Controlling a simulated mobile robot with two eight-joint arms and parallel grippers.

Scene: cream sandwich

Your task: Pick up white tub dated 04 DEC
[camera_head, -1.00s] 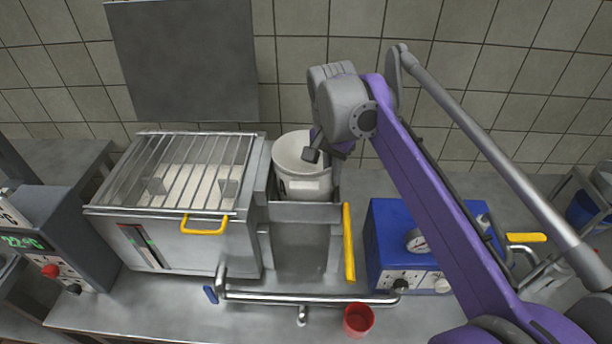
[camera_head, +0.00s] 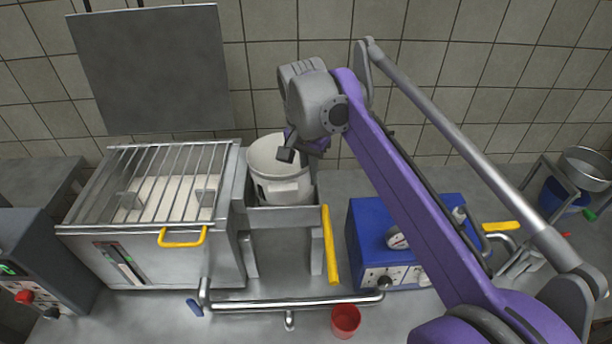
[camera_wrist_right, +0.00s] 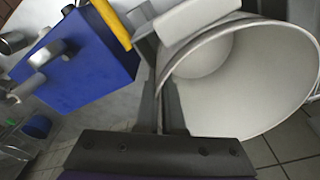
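A white tub (camera_head: 262,160) stands upright in a grey metal holder (camera_head: 283,220) right of the barred steel machine. A pale label shows on its front, but the date is too small to read. My right gripper (camera_head: 298,156) reaches down at the right side of the tub's rim. In the right wrist view the open tub (camera_wrist_right: 245,85) fills the right half. There my right gripper's dark fingers (camera_wrist_right: 160,108) are close together, one on each side of the tub's wall, and look shut on it. The fingertips are partly hidden. My left gripper is not in view.
A barred steel machine (camera_head: 150,250) with a yellow handle stands left of the tub. A blue box with a gauge (camera_head: 370,235) stands to the right, partly behind my right arm. A yellow bar (camera_head: 329,247), a steel rail (camera_head: 270,304) and a red cup (camera_head: 346,320) are in front.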

